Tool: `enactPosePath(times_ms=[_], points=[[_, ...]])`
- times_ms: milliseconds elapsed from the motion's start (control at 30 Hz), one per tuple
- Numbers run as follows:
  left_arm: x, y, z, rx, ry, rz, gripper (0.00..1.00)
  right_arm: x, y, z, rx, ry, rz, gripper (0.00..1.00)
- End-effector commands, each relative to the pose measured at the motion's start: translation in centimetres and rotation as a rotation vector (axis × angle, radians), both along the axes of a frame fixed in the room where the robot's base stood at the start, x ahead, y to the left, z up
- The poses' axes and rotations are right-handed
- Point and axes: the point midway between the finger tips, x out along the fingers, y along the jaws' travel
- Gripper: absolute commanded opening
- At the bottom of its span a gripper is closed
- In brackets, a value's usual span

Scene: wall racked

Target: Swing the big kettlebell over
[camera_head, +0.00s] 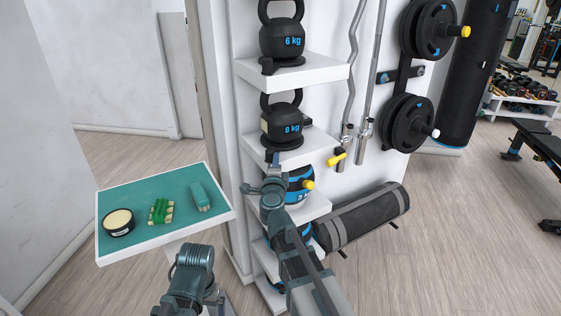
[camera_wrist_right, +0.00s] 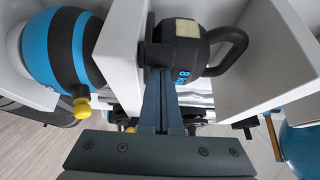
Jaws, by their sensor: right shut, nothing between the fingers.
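Two black kettlebells with blue lettering stand on white wall shelves in the head view. The upper kettlebell (camera_head: 282,42) looks marked 6 kg. The lower kettlebell (camera_head: 284,122) has a pale patch on its side; it also shows in the wrist view (camera_wrist_right: 190,52), marked 8 kg, with its handle to the right. Which one counts as the big one I cannot tell. My right gripper (camera_head: 272,160) is shut and empty at the front edge of the lower kettlebell's shelf. In the wrist view its fingers (camera_wrist_right: 161,88) point at that kettlebell's base; contact is unclear. My left gripper is not visible.
A blue-and-black ball (camera_head: 299,190) sits one shelf below, by a yellow knob (camera_head: 307,185). A teal-topped tray table (camera_head: 140,199) with small items stands left. Bars, weight plates (camera_head: 412,123) and a rolled mat (camera_head: 362,217) are right.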

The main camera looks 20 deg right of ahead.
Motion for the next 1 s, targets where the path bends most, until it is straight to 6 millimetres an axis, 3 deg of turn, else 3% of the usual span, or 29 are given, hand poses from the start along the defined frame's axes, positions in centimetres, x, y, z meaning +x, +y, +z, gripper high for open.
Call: enactPosePath(times_ms=[33,600,767,1000], points=[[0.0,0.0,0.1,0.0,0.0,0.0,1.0,0.8,1.4,0.1,0.0,-0.001,0.034,0.0],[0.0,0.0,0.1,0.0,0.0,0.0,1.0,1.2,1.5,0.2,-0.004,-0.001,0.034,0.0],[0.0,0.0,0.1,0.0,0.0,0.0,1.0,0.2,0.5,0.1,0.0,-0.001,0.025,0.0],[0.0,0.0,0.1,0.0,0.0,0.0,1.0,-2.7,-2.1,0.1,0.006,-0.003,0.003,0.0]])
